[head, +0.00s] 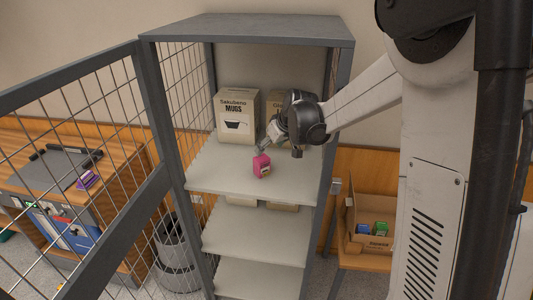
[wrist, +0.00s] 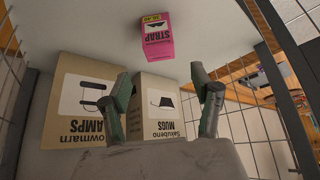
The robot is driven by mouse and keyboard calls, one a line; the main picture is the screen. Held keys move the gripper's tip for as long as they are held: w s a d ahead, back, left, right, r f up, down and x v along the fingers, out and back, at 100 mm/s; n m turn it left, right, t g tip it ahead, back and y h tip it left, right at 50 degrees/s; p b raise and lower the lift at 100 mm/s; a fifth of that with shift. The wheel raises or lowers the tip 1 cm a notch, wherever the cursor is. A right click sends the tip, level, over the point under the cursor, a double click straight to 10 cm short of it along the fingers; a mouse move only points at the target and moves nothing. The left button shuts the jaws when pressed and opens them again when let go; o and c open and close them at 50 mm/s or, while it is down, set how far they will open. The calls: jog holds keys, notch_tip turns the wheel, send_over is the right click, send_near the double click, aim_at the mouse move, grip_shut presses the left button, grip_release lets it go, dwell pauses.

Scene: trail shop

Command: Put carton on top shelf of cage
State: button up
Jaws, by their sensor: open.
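The pink carton (head: 262,166) stands on the top shelf (head: 215,172) of the cage (head: 170,130), near the shelf's front. It also shows in the wrist view (wrist: 155,36), marked STRAP, and looks upside down there. My gripper (head: 262,150) is just behind and above the carton in the head view. In the wrist view my gripper (wrist: 165,88) has its fingers spread wide with nothing between them, and the carton lies beyond the fingertips, apart from them. The cage door (head: 150,115) is swung open to the left.
A Sakubeno mugs box (head: 237,115) and a second box (head: 276,104) stand at the back of the top shelf, close to my gripper. Lower shelves (head: 250,235) sit below. An open cardboard box (head: 360,235) with small cartons is at right. A desk (head: 120,175) is at left.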

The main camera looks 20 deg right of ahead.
jog(key=s+a+r+m+h, duration=0.1)
jog(key=s+r, duration=0.4)
jog(key=s, duration=0.5)
jog(key=s+a+r+m, duration=0.1)
jog(key=s+r, duration=0.5)
jog(key=s, duration=0.3)
jog(key=s+f+m+t+h, duration=0.1)
jog(key=s+f+m, duration=0.1)
jog(key=s, duration=1.5)
jog(key=shift+s+a+f, duration=0.15)
jog(key=shift+s+f, duration=0.15)
jog(key=shift+s, duration=0.1)
notch_tip(320, 180, down, 9)
jog(key=b, duration=0.9)
